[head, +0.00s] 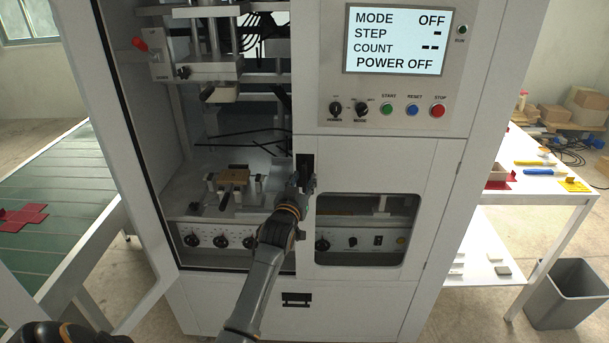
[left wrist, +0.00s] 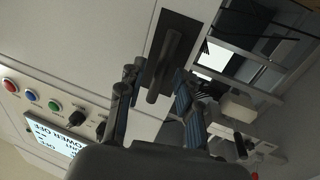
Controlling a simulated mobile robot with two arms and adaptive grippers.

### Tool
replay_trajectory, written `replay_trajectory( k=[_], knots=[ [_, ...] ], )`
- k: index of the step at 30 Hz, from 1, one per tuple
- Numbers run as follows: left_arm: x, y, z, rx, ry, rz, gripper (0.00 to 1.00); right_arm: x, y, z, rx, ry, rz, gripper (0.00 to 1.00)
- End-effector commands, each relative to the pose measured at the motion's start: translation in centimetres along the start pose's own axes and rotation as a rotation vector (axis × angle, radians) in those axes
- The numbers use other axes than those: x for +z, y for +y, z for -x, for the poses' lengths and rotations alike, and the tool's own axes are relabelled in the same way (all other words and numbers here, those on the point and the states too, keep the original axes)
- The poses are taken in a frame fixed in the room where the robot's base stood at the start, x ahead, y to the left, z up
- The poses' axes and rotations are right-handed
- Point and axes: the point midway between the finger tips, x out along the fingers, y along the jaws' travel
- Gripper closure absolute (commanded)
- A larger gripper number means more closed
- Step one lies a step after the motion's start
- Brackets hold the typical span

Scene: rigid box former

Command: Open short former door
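The short former door (head: 425,185) is a light grey panel with a dark rounded window, low on the right of the machine front. It looks closed, flush with the panel around it. Its dark handle sits in a black recess at the door's upper left (head: 304,160); the handle bar (left wrist: 163,68) also shows in the left wrist view. My left gripper (head: 304,182) is at the handle, partly hiding it. In the left wrist view its two fingers (left wrist: 157,88) are apart, with the bar between and just beyond their tips. My right gripper is not in view.
The tall door (head: 152,190) on the left stands open, showing the machine's inside. Above the short door is a control panel with a screen (head: 397,40) reading POWER OFF. A green conveyor (head: 50,185) stands left; a white table (head: 545,185) and a grey bin (head: 565,295) stand right.

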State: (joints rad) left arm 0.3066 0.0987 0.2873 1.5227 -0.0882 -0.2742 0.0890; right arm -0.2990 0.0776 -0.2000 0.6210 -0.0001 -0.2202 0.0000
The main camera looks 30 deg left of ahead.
Motion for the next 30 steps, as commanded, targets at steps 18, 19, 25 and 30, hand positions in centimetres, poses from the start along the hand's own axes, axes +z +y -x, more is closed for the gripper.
replay_trajectory(
  k=[18, 19, 25, 30],
  knots=[
    [0.0, 0.0, -1.6, 0.001, 0.0, 0.0, 0.82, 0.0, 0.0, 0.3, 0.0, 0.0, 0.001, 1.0],
    [0.0, 0.0, -1.6, 0.001, 0.0, 0.0, 0.88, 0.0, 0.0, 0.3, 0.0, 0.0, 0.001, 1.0],
    [0.0, 0.0, -1.6, 0.001, 0.0, 0.0, 1.0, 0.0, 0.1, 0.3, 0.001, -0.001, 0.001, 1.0],
    [0.1, 0.0, -1.6, 0.001, -0.001, 0.0, 1.0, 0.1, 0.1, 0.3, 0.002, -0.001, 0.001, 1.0]
  ],
)
